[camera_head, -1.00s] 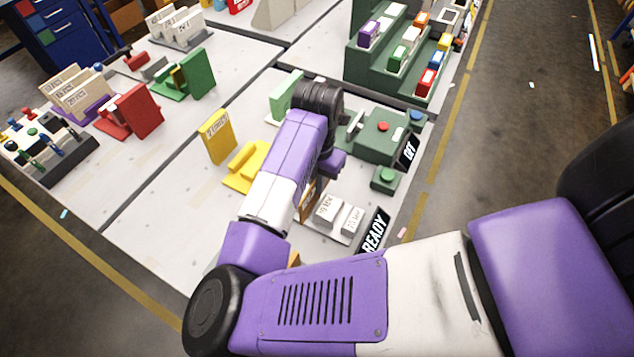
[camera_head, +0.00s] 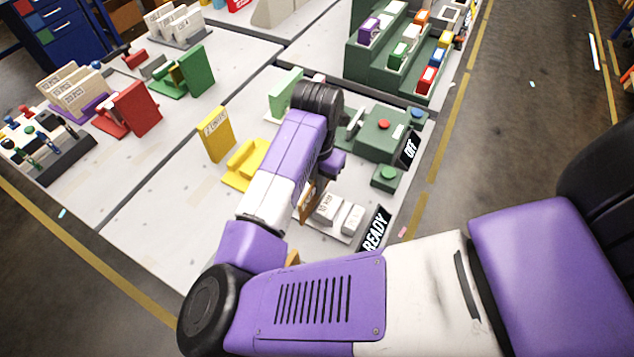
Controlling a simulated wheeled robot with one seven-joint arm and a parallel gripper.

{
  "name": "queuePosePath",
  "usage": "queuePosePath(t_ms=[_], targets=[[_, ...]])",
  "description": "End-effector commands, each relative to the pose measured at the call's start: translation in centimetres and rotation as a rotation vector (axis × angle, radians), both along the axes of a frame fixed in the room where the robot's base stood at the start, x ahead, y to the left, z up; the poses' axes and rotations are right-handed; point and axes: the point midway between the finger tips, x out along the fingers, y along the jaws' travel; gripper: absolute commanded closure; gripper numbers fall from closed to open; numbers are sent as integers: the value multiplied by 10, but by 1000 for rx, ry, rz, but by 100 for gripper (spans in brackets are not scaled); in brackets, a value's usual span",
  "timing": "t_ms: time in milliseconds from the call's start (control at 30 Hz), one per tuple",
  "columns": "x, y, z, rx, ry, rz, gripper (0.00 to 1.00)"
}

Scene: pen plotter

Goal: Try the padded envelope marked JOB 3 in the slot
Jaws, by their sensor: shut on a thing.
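My gripper (camera_head: 333,163) hangs below the black wrist joint, and only part of its purple hand shows beside my forearm. Its fingers are hidden. A brown, flat-edged piece (camera_head: 306,204) shows just below it, mostly behind my forearm; it looks like the padded envelope in the jaws. No JOB 3 mark is readable. A green machine (camera_head: 380,137) with a red button stands right of the hand, with a sign reading OFF (camera_head: 410,149). I cannot make out a slot, or whether the envelope touches anything.
White labelled blocks (camera_head: 328,208) and a READY sign (camera_head: 374,230) stand at the table's right edge. A green button box (camera_head: 388,178) is close by. A yellow upright panel (camera_head: 216,135) and yellow holder (camera_head: 246,163) stand left. The table's front left is clear.

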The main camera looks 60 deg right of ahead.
Motion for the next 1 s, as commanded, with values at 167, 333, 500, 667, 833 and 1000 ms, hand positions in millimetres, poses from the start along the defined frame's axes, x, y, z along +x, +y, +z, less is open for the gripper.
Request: queuePosePath(t_ms=[167,333,500,667,833,1000], targets=[[0,0,-4,0,0,0,100],[0,0,-7,1,-1,0,100],[0,0,-10,1,-1,0,100],[0,0,-13,1,-1,0,100],[0,0,-16,1,-1,1,100],[0,0,-19,0,-1,0,100]])
